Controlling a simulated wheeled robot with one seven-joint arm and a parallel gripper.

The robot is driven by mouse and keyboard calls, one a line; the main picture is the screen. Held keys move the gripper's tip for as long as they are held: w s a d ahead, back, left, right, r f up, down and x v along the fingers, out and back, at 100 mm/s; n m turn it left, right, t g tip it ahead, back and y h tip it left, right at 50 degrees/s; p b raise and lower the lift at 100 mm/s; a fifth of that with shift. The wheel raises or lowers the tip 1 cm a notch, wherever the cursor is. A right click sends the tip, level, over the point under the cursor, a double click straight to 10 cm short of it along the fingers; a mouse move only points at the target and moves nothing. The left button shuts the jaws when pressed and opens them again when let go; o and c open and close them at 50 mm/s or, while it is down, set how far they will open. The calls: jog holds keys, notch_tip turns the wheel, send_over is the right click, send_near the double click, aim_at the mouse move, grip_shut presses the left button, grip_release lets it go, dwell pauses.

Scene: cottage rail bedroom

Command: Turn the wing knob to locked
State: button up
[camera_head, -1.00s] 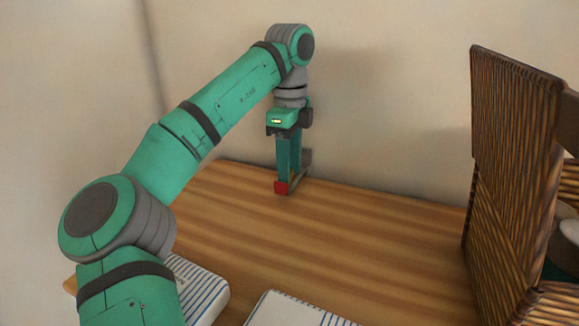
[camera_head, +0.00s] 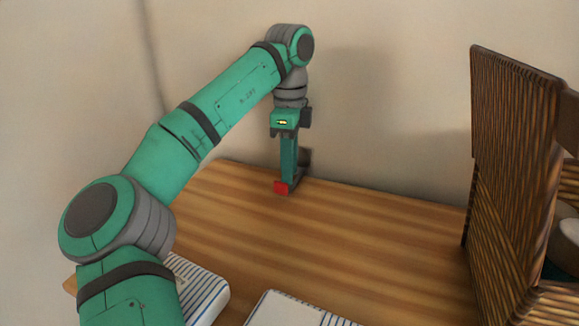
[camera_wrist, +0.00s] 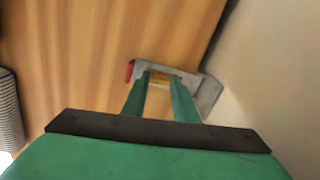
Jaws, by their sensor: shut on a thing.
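My gripper (camera_head: 288,178) points down at the far edge of the wooden top, close to the wall. In the wrist view, my gripper (camera_wrist: 160,78) has its two green fingers on either side of a small yellow part (camera_wrist: 159,84), seemingly the wing knob, and is shut on it. A grey fixture (camera_wrist: 207,95) shows around and beyond the fingertips, with a red piece (camera_wrist: 129,71) at its left end. The red piece also shows in the head view (camera_head: 281,188). The fingers hide most of the knob, and I cannot read any locked mark.
The wooden top (camera_head: 350,225) is clear in the middle. A woven brown panel (camera_head: 510,160) stands at the right. Two blue-striped white things (camera_head: 200,285) (camera_head: 290,310) lie near the front. The wall (camera_head: 400,90) is close behind my gripper.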

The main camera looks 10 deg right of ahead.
jog(key=n, duration=1.2)
jog(key=shift+n, duration=2.2)
jog(key=o, duration=1.1)
jog(key=shift+r, duration=0.1)
